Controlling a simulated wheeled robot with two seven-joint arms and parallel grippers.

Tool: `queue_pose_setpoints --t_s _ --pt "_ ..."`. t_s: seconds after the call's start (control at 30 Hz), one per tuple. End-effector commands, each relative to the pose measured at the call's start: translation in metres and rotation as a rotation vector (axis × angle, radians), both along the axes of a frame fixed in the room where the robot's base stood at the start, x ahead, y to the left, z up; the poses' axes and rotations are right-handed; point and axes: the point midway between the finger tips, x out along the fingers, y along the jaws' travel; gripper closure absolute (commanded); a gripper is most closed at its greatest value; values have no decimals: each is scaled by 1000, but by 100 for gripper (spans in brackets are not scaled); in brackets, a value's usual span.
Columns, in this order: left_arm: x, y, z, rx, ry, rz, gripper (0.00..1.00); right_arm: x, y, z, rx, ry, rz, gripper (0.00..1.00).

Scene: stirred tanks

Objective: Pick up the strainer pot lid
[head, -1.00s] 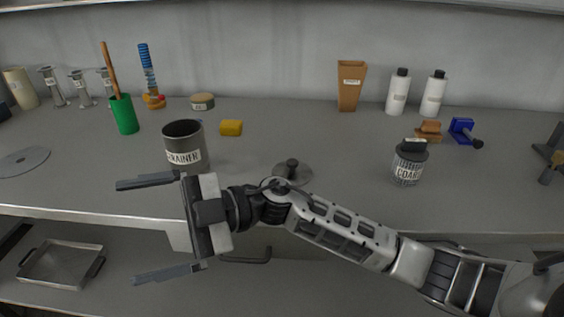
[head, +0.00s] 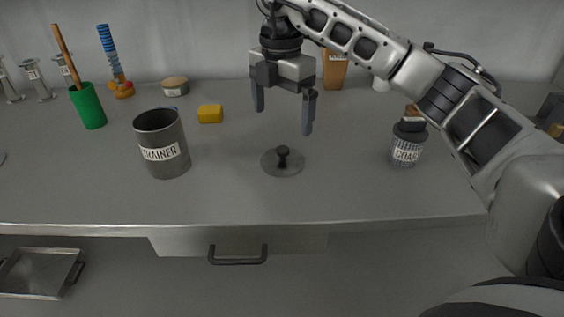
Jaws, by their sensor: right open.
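The strainer pot lid (head: 271,165) is a flat grey disc with a dark knob in its middle. It lies on the bench right of the strainer pot (head: 175,135), a dark grey open cylinder with a white label. My right gripper (head: 282,118) is open and empty, its fingers pointing down above the lid's knob, apart from it. My left gripper is not in view.
A labelled coarse container (head: 407,145) with a dark top stands to the right of the lid. A yellow block (head: 210,114) and a green cup (head: 88,106) are at the back left. The bench around the lid is clear.

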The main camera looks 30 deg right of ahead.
Motion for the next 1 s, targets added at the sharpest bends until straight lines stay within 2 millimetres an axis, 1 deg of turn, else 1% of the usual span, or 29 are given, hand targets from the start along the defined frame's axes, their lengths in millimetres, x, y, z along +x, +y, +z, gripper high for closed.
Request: queue_pose_setpoints --t_s 0.03,0.13,0.2,0.43,0.6,0.7,0.8,1.0 --pt "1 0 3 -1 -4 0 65 -1 -1 -11 -2 5 -1 0" --pt "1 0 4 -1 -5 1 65 -1 0 -28 1 2 2 0" --pt "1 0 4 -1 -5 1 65 0 0 -36 0 1 2 0" --pt "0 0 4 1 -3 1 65 -1 -1 -52 1 1 3 0" --pt "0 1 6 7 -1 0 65 -2 -3 -78 0 3 3 0" --pt "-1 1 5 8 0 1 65 -2 -2 -90 2 1 4 0" --pt "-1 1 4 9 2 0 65 -1 -2 -96 2 0 4 0" --pt "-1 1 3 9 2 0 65 -1 -2 -97 2 -1 4 0"
